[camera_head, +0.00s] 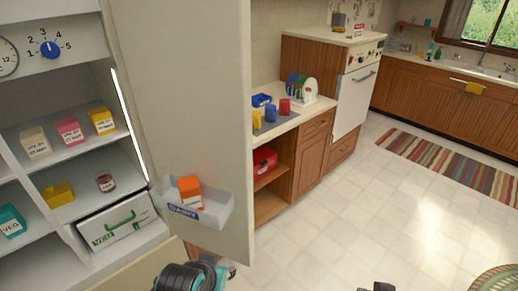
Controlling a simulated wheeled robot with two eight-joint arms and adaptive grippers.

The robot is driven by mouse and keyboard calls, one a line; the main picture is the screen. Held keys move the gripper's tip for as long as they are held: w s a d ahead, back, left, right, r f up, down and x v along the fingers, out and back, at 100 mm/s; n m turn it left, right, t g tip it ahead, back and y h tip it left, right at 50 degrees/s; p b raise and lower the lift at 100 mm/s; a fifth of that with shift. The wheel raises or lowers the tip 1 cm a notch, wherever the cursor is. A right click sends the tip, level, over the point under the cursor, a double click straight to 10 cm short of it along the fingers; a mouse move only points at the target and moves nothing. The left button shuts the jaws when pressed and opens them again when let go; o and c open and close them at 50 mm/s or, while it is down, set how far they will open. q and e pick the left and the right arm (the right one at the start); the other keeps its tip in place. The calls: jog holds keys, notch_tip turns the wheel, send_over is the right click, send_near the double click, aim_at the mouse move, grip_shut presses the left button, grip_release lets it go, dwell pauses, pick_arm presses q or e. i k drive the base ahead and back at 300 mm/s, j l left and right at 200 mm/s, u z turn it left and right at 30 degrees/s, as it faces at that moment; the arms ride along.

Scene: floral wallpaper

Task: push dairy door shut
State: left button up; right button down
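The tall cream door (195,85) stands wide open to the right of the lit shelf cabinet (112,120). An orange-red carton (189,188) stands in the bin. My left arm shows at the bottom, just below the door's lower edge. Its gripper (229,269) is small and partly hidden, so its opening is unclear. Only a dark tip of my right gripper (379,287) shows at the bottom edge, well to the right of the door.
The shelves hold cartons (70,131), a small jar (105,182) and a white-green veg box (117,224). Behind the door is a counter (290,122) with cups and an open lower shelf. A white oven (353,100) stands beyond.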

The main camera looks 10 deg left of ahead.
aim_at(188, 63)
jog(key=i+l+z, duration=0.2)
jog(key=z, duration=0.15)
jog(key=i+l+z, duration=0.1)
jog(key=i+z, duration=0.55)
jog(key=i+l+u, duration=0.1)
jog(key=i, duration=0.4)
jog(key=i+l+u, duration=0.1)
jog(key=i, duration=0.4)
jog(key=i+u, duration=0.25)
jog(key=u, duration=0.2)
jog(key=i+u, duration=0.2)
jog(key=u, duration=0.3)
jog(key=i+u, duration=0.25)
jog(key=u, duration=0.65)
jog(key=i+u, duration=0.1)
jog(key=u, duration=0.35)
jog(key=l+u, duration=0.1)
jog(key=u, duration=0.8)
jog(key=l+u, duration=0.15)
jog(key=u, duration=0.3)
jog(key=i+l+u, duration=0.1)
jog(key=u, duration=0.35)
